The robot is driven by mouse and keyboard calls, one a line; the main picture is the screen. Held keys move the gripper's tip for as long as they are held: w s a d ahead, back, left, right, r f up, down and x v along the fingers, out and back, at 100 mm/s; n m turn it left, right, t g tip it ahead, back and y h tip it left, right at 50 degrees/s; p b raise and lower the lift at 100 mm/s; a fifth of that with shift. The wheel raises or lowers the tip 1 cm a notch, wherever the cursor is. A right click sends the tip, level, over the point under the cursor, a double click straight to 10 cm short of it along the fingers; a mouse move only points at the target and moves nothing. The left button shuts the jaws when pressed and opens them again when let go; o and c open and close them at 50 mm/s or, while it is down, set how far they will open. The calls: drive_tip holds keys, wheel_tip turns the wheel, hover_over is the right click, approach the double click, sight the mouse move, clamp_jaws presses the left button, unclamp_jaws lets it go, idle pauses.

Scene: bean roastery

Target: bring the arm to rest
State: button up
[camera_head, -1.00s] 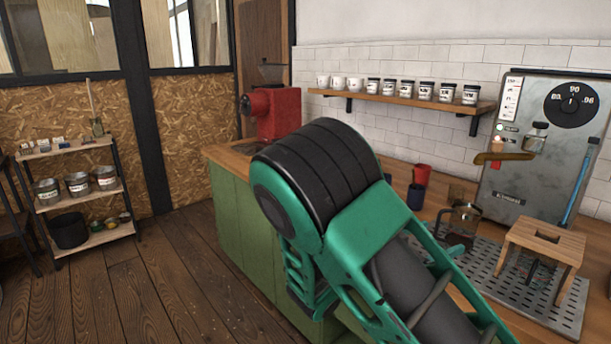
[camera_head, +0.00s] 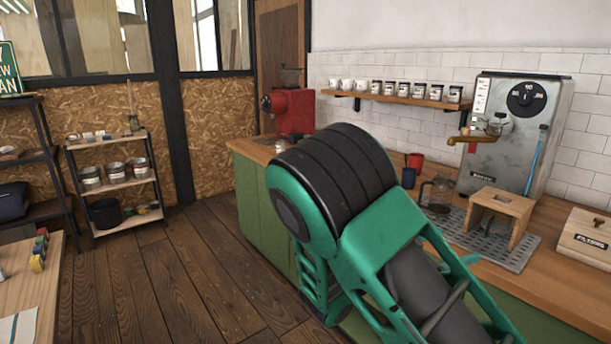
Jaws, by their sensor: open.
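My green and black arm (camera_head: 340,190) fills the lower middle of the head view, with a thick rounded joint at its upper left end. It runs from there down to the lower right edge. My gripper does not show in this view, so its jaws and anything near them are hidden. The arm covers part of the green counter (camera_head: 262,215) behind it.
On the wooden counter stand a red grinder (camera_head: 293,112), a glass jug (camera_head: 440,188), a wooden stand (camera_head: 500,204), a grey machine (camera_head: 515,130) and a filter box (camera_head: 587,238). A shelf rack (camera_head: 112,178) and a table (camera_head: 30,285) are at left. Floor between is clear.

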drive_tip(key=s+d+f+g+y, duration=0.3)
drive_tip(key=s+d+g+y, duration=0.1)
drive_tip(key=s+d, duration=0.35)
drive_tip(key=s+d+f+g+y, duration=0.35)
drive_tip(key=s+d+y, duration=0.2)
drive_tip(key=s, duration=0.35)
drive_tip(key=s+a+r+n+y, duration=0.2)
drive_tip(key=s+a+n+y, duration=0.1)
drive_tip(key=s, duration=0.5)
drive_tip(key=s+a+r+n+t+y, duration=0.1)
drive_tip(key=s+a+r+n+y, duration=0.1)
drive_tip(key=s, duration=0.6)
drive_tip(key=a+n+y, duration=0.1)
drive_tip(key=n+y, duration=0.1)
drive_tip(key=shift+s+a+r+n+y, duration=0.25)
drive_tip(key=shift+s+n+y, duration=0.05)
drive_tip(key=shift+s+y, duration=0.1)
